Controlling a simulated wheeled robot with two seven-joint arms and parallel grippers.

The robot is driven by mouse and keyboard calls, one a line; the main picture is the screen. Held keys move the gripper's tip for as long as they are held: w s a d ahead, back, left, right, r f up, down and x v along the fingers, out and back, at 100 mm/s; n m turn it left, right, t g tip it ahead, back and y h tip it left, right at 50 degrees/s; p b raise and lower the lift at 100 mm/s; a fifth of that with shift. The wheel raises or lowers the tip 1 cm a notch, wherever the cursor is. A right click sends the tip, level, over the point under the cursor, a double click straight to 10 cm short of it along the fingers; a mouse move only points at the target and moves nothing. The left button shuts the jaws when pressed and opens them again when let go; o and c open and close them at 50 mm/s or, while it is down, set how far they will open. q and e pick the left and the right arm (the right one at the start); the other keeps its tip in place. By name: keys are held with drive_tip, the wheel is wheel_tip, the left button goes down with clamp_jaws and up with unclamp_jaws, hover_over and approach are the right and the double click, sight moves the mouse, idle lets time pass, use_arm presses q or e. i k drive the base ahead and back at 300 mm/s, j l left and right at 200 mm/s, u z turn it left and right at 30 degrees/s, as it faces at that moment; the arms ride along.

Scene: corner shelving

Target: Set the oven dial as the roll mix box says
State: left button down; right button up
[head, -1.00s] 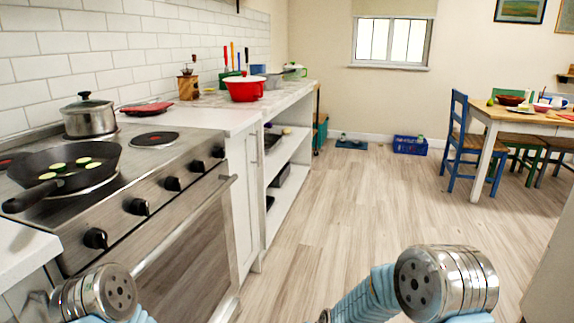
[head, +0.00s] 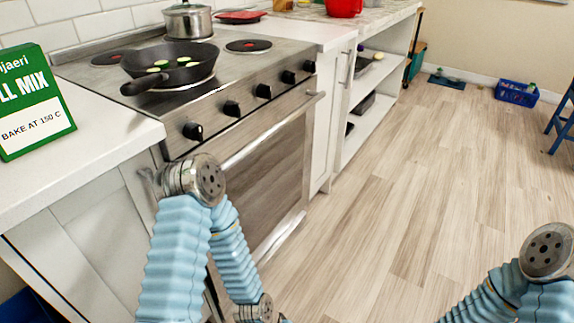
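The green and white roll mix box (head: 30,98) stands on the white counter at the left. Its visible text includes "LL MIX" and "BAKE AT 150 C". The oven (head: 262,170) has several black dials in a row on its front panel, with the nearest dial (head: 193,131) at the left end and another dial (head: 231,108) beside it. The dial markings are too small to read. My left arm is bent in front of the oven's near corner, and part of my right arm shows at the lower right. I cannot make out either gripper's fingers.
A black pan (head: 178,62) with green slices sits on the stove top, its handle pointing towards the counter. A steel pot (head: 187,20) stands behind it. The oven door handle (head: 270,128) sticks out below the dials.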

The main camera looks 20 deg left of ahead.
sight(310, 66)
drive_tip(key=i+l+u, duration=0.2)
drive_tip(key=l+u, duration=0.2)
drive_tip(key=l, duration=0.15)
drive_tip(key=i+l+u, duration=0.1)
drive_tip(key=l+u, duration=0.3)
drive_tip(key=l, duration=0.15)
drive_tip(key=l+u, duration=0.45)
drive_tip(key=l, duration=0.15)
drive_tip(key=l+u, duration=0.4)
drive_tip(key=l, duration=0.2)
drive_tip(key=k+l+u, duration=0.15)
drive_tip(key=l+u, duration=0.25)
drive_tip(key=l, duration=0.2)
drive_tip(key=k+l+u, duration=0.25)
drive_tip(key=l+u, duration=0.15)
drive_tip(key=l, duration=0.15)
